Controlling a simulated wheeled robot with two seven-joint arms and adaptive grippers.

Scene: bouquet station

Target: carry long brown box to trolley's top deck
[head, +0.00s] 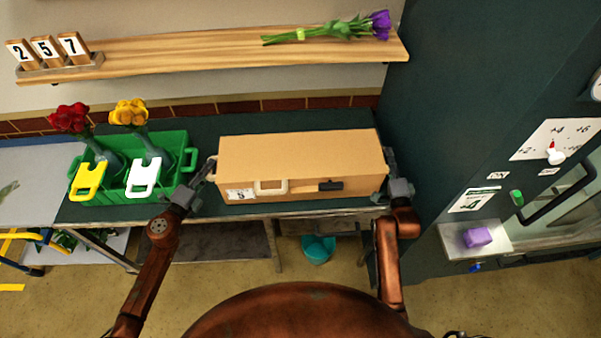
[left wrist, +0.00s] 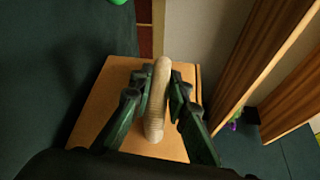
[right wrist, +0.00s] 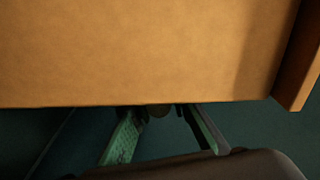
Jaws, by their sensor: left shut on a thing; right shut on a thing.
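The long brown box (head: 300,158) is level over the dark green bench in the head view; I cannot tell whether it touches the bench top. My left gripper (head: 208,172) is at its left end. In the left wrist view the fingers are shut on a beige handle (left wrist: 158,95) on the box end. My right gripper (head: 391,172) is at the right end. In the right wrist view its fingers close on a mostly hidden handle (right wrist: 160,110) below the box. A pale grey deck (head: 25,185) at the left edge appears to be the trolley's top.
A green crate (head: 180,190) with red and yellow flowers stands on the bench, just left of the box. A wooden shelf (head: 180,55) with number blocks and a purple bouquet is behind. A dark cabinet (head: 460,100) rises close on the right. A teal bucket (head: 318,248) is below.

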